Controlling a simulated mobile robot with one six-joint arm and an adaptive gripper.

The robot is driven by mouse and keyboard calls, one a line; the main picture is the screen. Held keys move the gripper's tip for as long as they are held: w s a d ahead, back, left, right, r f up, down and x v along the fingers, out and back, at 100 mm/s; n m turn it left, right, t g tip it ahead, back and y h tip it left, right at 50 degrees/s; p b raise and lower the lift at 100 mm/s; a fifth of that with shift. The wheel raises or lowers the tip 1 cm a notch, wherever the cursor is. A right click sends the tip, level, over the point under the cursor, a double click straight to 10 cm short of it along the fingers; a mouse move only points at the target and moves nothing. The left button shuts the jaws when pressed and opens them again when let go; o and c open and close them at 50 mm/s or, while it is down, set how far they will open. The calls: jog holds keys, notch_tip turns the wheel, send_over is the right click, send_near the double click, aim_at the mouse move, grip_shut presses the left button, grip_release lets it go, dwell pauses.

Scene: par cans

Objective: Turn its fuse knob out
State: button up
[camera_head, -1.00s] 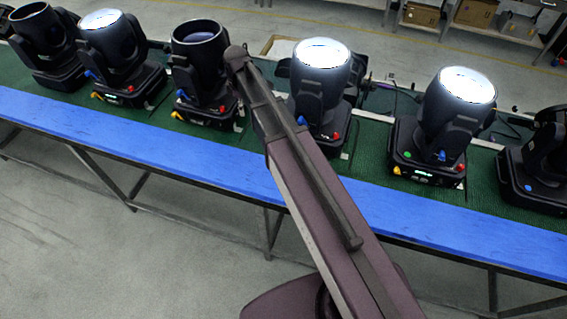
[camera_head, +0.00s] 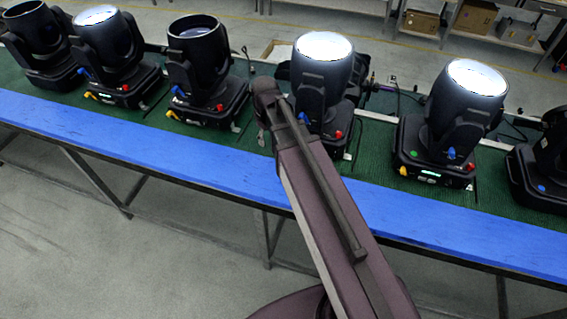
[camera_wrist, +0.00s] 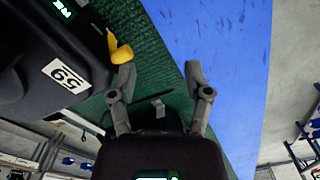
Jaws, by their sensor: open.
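In the wrist view, a yellow knob (camera_wrist: 121,50) sticks out from the corner of a black fixture base (camera_wrist: 45,65) that bears a white label reading 59. My gripper (camera_wrist: 160,72) is open and empty. Its left finger is just below the yellow knob, close to it; I cannot tell whether they touch. The right finger is over the blue table edge. In the head view my arm ends beside the fourth fixture (camera_head: 322,75), and my fingers are hidden. I cannot tell there which fixture bears the knob.
Several black fixtures stand in a row on a green mat (camera_head: 385,160), including an unlit one (camera_head: 197,65) and a lit one (camera_head: 465,90). Some bases carry red, blue and yellow knobs. A blue strip (camera_head: 150,147) runs along the bench front. The floor before it is clear.

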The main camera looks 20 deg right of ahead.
jog(key=s+d+f+m+b, duration=0.1)
jog(key=s, duration=0.1)
jog(key=s+d+f+m+b, duration=0.1)
jog(key=s+m, duration=0.1)
jog(key=s, duration=0.1)
jog(key=s+d+f+m+b, duration=0.1)
jog(key=s+f+m, duration=0.1)
jog(key=shift+s+f+b, duration=0.1)
jog(key=shift+s+b, duration=0.05)
jog(key=shift+b, duration=0.2)
jog(key=shift+s+d+f+m+b, duration=0.3)
jog(key=shift+s+f+m+b, duration=0.05)
jog(key=shift+s+m, duration=0.25)
dwell(1.0)
